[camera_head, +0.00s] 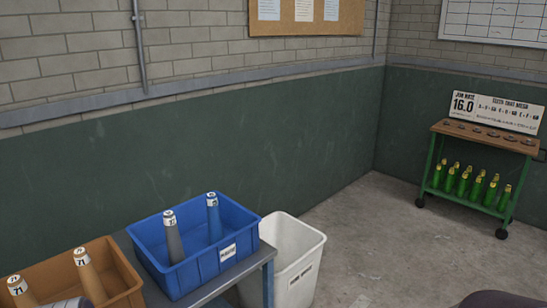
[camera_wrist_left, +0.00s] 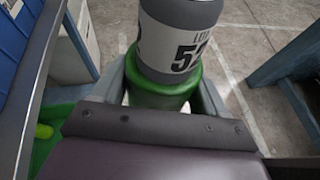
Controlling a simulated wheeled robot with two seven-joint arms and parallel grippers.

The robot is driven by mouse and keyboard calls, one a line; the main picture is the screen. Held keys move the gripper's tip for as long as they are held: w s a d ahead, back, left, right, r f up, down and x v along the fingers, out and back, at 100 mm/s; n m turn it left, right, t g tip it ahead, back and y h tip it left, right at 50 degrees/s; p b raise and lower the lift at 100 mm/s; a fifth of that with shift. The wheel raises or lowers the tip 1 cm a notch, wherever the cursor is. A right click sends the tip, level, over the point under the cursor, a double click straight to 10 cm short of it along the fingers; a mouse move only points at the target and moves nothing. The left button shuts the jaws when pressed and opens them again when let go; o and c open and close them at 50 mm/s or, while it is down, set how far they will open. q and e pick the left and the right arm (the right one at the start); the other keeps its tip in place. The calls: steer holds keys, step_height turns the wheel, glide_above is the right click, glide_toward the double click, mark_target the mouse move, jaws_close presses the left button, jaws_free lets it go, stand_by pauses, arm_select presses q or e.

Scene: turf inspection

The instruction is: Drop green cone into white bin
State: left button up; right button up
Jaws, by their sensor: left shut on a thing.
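In the left wrist view, my left gripper (camera_wrist_left: 163,92) is shut on a green cone (camera_wrist_left: 160,93). The cone has a green lower part and a grey upper part with a white label reading 52. The fingers lie on both sides of its green part. The white bin (camera_head: 306,267) stands on the floor in the head view, right of the table with the blue bin. It is open at the top, and I see nothing in the visible part of its inside. My left gripper and the cone do not show in the head view. My right gripper is not in view.
A green cart (camera_head: 472,205) with several green bottle-like items is at the back right. Open floor (camera_head: 370,250) lies between.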

arm_select(q)
steer(key=s+a+n+t+p, duration=0.1)
steer(key=s+a+p, duration=0.1)
steer(key=s, duration=0.4)
steer(key=shift+y, duration=0.3)
steer(key=shift+s+r, duration=0.1)
